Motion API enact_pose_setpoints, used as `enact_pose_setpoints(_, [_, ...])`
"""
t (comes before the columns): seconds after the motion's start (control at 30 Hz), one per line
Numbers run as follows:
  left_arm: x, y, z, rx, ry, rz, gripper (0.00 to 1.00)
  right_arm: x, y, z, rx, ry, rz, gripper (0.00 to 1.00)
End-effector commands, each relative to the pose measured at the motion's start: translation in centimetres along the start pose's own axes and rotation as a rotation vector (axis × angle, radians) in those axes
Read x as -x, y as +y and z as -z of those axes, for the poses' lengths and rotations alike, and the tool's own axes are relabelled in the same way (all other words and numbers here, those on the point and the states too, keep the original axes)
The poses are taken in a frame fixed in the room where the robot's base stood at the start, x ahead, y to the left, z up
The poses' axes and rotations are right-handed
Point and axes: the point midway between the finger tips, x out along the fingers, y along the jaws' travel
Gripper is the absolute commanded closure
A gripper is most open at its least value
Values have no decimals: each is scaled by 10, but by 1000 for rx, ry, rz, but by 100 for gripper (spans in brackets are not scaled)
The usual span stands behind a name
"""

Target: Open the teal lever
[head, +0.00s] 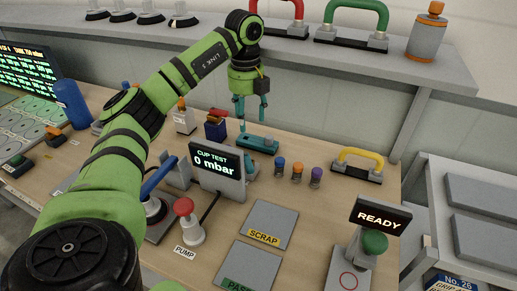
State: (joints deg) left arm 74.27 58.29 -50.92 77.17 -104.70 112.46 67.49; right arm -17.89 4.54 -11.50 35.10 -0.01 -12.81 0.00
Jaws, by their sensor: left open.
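A low teal lever (256,143) lies on the wooden table near its back, just right of the display reading "CUP TEST 0 mbar". It looks roughly level; its hinge and dark base are too small to make out clearly. My left gripper (252,112) hangs above and slightly behind it in the picture, pointing down. Its teal-tipped fingers are apart and nothing is between them. I cannot tell the exact gap between the fingertips and the lever. My right gripper is not in view.
The "CUP TEST" display (217,168) stands close in front of the lever. Small orange, blue and purple cups (297,172) and a yellow handle (358,163) are to its right. A red pump knob (184,207) stands nearer. A grey shelf (330,62) runs behind.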

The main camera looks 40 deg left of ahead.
Motion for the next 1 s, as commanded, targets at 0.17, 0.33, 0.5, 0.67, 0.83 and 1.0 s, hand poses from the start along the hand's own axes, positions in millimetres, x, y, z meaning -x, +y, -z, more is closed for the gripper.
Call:
enact_pose_setpoints(0.17, [-34, 1, 0, 0, 2, -5, 40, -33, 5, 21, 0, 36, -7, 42])
enact_pose_setpoints(0.33, [-59, 1, 0, 0, 2, -4, 40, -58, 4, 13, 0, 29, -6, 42])
enact_pose_setpoints(0.5, [-86, 0, 0, -1, 2, -4, 40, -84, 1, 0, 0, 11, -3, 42])
enact_pose_setpoints(0.67, [-98, 0, 0, 0, 1, -3, 40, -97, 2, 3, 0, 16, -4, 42])
enact_pose_setpoints(0.83, [-106, 1, 0, 0, 3, -5, 40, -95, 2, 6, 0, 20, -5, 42])
enact_pose_setpoints(1.0, [-131, 2, 1, 0, 4, -8, 40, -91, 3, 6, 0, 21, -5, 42])
